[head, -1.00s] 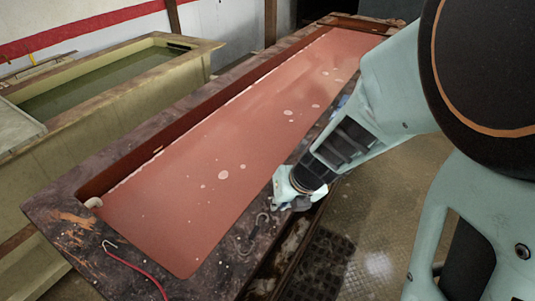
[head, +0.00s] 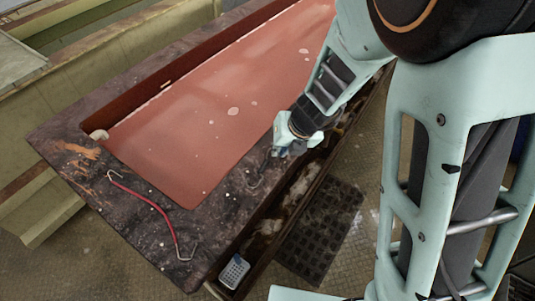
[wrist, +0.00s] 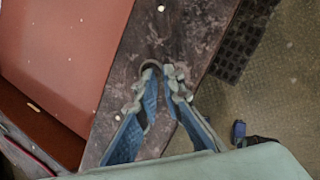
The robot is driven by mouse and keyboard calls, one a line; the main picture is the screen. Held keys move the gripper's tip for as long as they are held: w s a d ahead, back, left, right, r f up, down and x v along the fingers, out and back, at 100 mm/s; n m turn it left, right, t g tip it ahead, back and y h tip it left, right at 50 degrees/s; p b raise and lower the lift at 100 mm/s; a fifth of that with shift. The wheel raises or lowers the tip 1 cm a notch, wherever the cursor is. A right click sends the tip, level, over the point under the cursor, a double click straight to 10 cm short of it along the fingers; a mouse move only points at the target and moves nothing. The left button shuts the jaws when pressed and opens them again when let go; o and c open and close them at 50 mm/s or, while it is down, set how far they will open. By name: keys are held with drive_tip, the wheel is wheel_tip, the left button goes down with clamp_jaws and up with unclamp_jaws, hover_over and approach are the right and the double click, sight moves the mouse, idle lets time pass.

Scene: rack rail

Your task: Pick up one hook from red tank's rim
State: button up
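The red tank (head: 215,115) has a broad dark stained rim (head: 225,205); the tank also shows in the wrist view (wrist: 60,55). A thin grey hook (head: 257,178) lies on the right part of the rim, its curved end towards the near corner. In the wrist view its dark curve (wrist: 150,63) shows just past my fingertips. A red-handled hook (head: 150,203) lies across the near end of the rim. My gripper (head: 277,151) is low over the rim at the grey hook's far end. Its blue-grey fingers (wrist: 161,76) point down, with a narrow gap between the tips.
A small blue and white boxy item (head: 233,271) sits by the near corner. A narrow trough (head: 285,215) runs along the tank's right side, and a dark grate (head: 325,230) lies on the floor beyond it. A pale green tank (head: 60,105) stands at left.

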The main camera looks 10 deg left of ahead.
drive_tip(key=shift+w+a+f, duration=0.1)
drive_tip(key=shift+f, duration=0.2)
drive_tip(key=shift+r, duration=0.1)
clamp_jaws()
drive_tip(key=shift+r, duration=0.2)
